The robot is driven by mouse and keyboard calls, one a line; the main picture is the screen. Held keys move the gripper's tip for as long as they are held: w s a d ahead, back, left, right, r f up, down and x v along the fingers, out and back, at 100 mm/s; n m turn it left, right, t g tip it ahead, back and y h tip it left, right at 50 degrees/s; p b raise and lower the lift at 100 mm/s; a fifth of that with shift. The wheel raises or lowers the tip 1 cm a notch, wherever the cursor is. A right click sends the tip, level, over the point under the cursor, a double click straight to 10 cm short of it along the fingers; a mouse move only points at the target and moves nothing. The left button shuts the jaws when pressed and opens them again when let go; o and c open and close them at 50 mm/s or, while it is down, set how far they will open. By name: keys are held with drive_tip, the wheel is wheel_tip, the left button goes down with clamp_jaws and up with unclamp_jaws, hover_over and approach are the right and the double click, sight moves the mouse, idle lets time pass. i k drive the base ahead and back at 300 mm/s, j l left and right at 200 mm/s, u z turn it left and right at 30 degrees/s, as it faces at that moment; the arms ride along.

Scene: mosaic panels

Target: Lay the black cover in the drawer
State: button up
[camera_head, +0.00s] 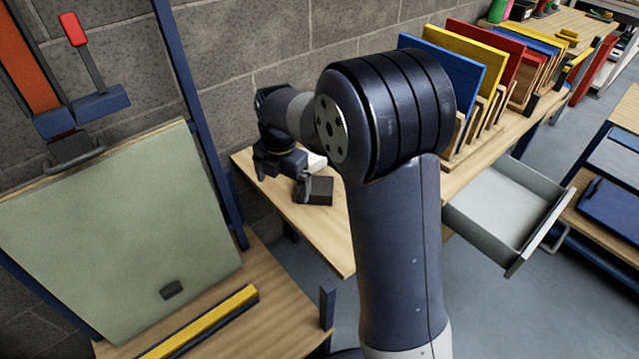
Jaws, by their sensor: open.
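A small dark block-like thing, seemingly the black cover (320,188), lies on the wooden tabletop left of my arm. My gripper (281,182) is over the same tabletop with its fingers apart and nothing seen between them. Its right finger overlaps the left edge of the black cover in the picture; I cannot tell whether they touch. The grey drawer (505,213) is pulled out on the right, below the bench with the coloured panels. Its visible inside is empty.
A white thing (316,160) lies behind the black cover, partly hidden by my arm. Coloured panels (455,62) stand in a wooden rack on the bench. A large grey-green board (115,235) leans on a blue frame at left. A yellow bar (205,320) lies at front left.

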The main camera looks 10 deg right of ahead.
sight(493, 222)
drive_tip(key=i+l+u, duration=0.2)
drive_tip(key=l, duration=0.2)
drive_tip(key=l+u, duration=0.15)
drive_tip(key=l, duration=0.25)
drive_tip(key=i+l+u, duration=0.2)
drive_tip(key=l, duration=0.2)
drive_tip(key=k, duration=0.1)
